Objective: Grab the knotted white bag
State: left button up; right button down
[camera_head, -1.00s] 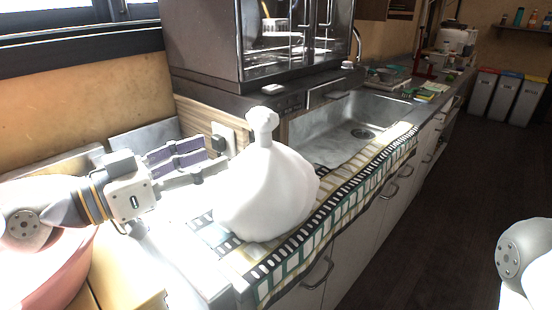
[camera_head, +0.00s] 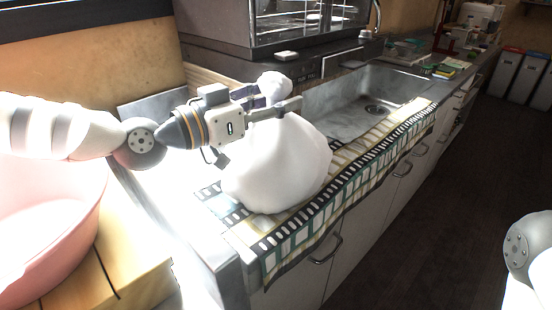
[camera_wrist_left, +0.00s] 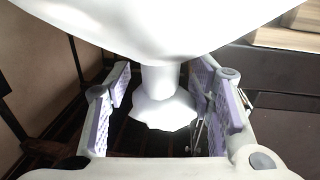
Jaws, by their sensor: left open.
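The knotted white bag (camera_head: 278,165) stands upright on a patterned cloth at the counter's near end, with its knot (camera_head: 274,85) on top. My left gripper (camera_head: 272,103) is open at the bag's neck, just below the knot. In the left wrist view the bag's neck (camera_wrist_left: 160,82) lies between the two purple-padded fingers (camera_wrist_left: 165,100), with gaps showing on both sides. The knot's flared end shows beyond the neck there. In the head view part of the fingers is hidden against the bag. My right gripper is out of view; only part of my right arm shows at the right edge.
The film-strip patterned cloth (camera_head: 300,232) runs along the counter edge. A steel sink (camera_head: 365,100) lies right of the bag. A glass-fronted cabinet (camera_head: 300,22) stands behind it. A pink tub (camera_head: 45,240) is at the left. The floor at the right is clear.

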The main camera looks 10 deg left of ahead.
pick_arm(q)
grip_shut()
jog(key=shift+r, duration=0.15)
